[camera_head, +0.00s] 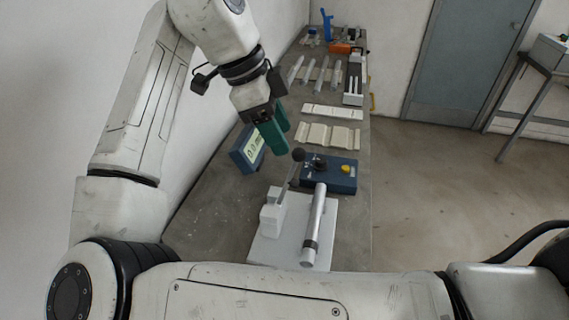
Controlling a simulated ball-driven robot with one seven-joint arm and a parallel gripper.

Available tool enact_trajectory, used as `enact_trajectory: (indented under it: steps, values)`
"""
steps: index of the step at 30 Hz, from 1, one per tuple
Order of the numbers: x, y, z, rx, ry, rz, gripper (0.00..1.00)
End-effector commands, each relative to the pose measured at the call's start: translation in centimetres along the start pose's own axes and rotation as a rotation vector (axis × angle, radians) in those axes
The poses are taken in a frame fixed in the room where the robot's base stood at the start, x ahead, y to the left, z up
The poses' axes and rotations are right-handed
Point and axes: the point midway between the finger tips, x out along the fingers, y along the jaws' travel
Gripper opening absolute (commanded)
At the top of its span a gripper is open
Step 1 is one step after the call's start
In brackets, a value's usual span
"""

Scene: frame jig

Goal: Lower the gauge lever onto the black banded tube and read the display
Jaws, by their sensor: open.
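The gauge lever (286,181) rises at a slant from a white block (272,213) and ends in a black knob (298,155). It is raised and appears clear of the tube. The grey metal tube with a black band near its closer end (315,222) lies on a white base plate (263,250), right of the block. The blue-framed display (247,149) stands left of my gripper, which partly covers it. Its pale screen has dark digits, too small to read surely. My gripper (279,139) has green fingers, open and empty, above and left of the knob.
Farther back on the grey bench (350,212) are cream racks (328,135), a white strip (333,112) and several grey tubes. The wall borders the bench at left; open floor lies right.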

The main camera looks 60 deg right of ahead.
Motion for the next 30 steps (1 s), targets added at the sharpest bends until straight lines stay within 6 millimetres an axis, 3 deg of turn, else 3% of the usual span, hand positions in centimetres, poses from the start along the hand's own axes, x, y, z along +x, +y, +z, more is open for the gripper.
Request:
enact_trajectory:
  steps: [12, 18, 30]
  values:
    - [6.8, 0.0, -0.1, -0.002, 0.003, 0.0, 0.52]
    - [9.3, 0.0, -0.1, -0.003, 0.003, -0.002, 0.52]
    - [10.3, -0.1, -0.1, -0.003, 0.001, -0.002, 0.52]
